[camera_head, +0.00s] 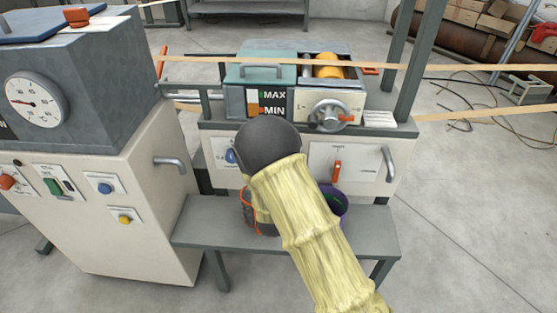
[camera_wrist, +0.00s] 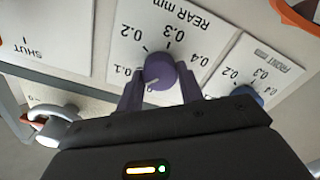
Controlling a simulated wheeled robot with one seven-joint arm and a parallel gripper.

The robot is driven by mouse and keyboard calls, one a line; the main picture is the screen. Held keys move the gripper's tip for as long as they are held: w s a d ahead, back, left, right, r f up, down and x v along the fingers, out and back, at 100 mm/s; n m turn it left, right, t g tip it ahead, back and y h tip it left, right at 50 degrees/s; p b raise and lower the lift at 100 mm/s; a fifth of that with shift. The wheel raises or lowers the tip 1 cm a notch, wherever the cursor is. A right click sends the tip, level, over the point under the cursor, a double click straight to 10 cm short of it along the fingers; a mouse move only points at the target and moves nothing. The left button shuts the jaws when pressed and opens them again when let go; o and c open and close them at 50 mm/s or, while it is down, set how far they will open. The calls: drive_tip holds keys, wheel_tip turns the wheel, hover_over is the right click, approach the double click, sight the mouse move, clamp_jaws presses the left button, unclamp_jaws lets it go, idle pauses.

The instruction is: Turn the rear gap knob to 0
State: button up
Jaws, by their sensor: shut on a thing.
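The rear gap knob (camera_wrist: 159,70) is purple and sits on a white plate marked REAR mm in the wrist view. The knob's pale pointer mark points to the lower left, below the 0.1 mark. My gripper (camera_wrist: 161,88) has one finger on each side of the knob and is shut on it. In the head view my own arm hides the knob and the gripper.
A blue knob (camera_head: 231,156) on the neighbouring panel also shows beside my right finger in the wrist view (camera_wrist: 246,93), marked FRONT mm. A red lever (camera_head: 337,171) and a metal handle (camera_head: 388,165) are to the right. A grey bench (camera_head: 372,239) stands below the panel.

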drive_tip(key=shift+d+f+n+p, duration=0.1)
drive_tip(key=shift+n+p, duration=1.1)
drive_tip(key=shift+n, duration=0.8)
drive_tip(key=shift+f+n+p, duration=0.1)
drive_tip(key=shift+n+p, duration=1.05)
drive_tip(key=shift+n, duration=0.85)
drive_tip(key=o, duration=1)
drive_tip(key=shift+r, duration=0.1)
